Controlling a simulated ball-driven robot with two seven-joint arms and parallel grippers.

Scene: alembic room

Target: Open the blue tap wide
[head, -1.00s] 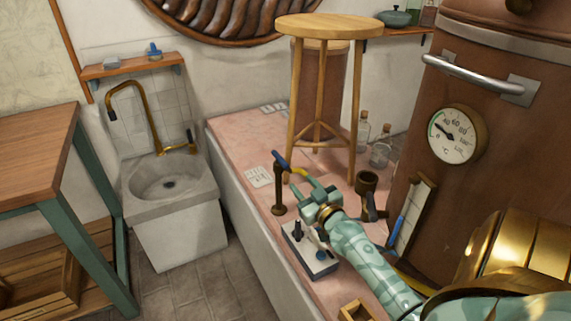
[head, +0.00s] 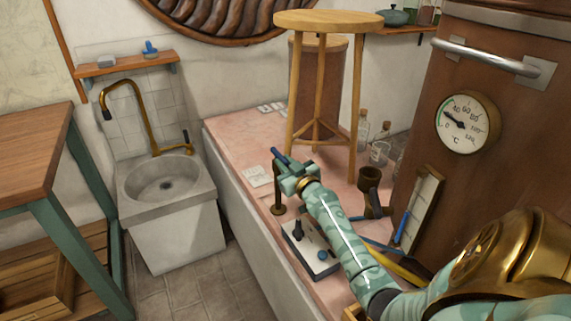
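The blue tap is a brown upright post (head: 279,200) on the pink worktop with a blue lever (head: 281,155) at its top. My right gripper (head: 287,172), mint green, is at the top of the post, right against or just beside the lever. It hides part of the lever and the tap head. The view does not show whether its fingers are closed on the lever. My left gripper is not in view.
A box with a black lever and blue knob (head: 311,249) lies below my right forearm. A wooden stool (head: 328,22) stands behind the tap. A copper vessel with a dial (head: 467,124) is at the right. A stone sink (head: 166,190) stands left.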

